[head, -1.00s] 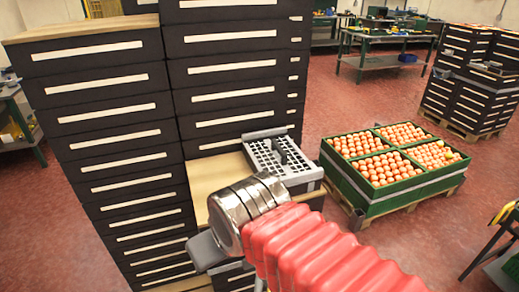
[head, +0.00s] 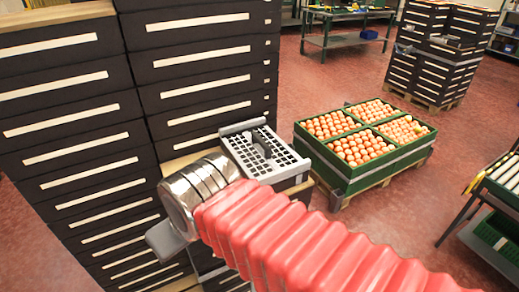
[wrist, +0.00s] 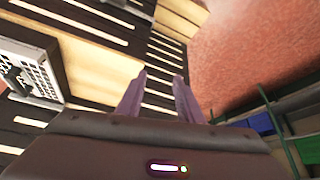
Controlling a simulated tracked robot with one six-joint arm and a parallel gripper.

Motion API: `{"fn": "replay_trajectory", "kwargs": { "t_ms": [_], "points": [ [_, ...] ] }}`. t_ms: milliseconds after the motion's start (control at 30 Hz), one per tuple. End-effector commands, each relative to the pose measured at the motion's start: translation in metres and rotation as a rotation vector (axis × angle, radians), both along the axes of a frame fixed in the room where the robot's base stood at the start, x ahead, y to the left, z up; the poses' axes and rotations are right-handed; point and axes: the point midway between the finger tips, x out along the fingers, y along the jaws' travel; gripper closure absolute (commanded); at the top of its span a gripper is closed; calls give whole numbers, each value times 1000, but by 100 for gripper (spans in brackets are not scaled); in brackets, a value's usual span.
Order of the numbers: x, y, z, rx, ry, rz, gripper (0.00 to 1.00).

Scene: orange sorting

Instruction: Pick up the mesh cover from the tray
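The mesh cover (head: 279,161) is a light grey grid of dark holes with a dark upright handle (head: 262,143). It sits on the grey tray (head: 297,179), on a light wooden top beside the tall dark drawers. In the wrist view the cover (wrist: 38,80) shows at the left edge, partly cut off. My gripper (wrist: 157,92) has two purple-grey fingers apart with nothing between them. It is off to one side of the cover and not touching it.
Tall dark drawer cabinets (head: 70,110) stand close on the left. A green crate (head: 350,185) of oranges on a pallet is right of the tray. A table with rollers (head: 505,175) is at the far right. Red floor between them is free.

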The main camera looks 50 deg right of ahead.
Motion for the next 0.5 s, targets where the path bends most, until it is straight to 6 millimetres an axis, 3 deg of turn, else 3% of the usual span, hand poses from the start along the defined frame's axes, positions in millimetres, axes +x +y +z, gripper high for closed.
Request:
{"fn": "replay_trajectory", "kwargs": {
  "t_ms": [267,500],
  "points": [
    [16,-15,12,1,6,-29,64],
    [56,-63,35,3,16,-91,64]
  ]
}}
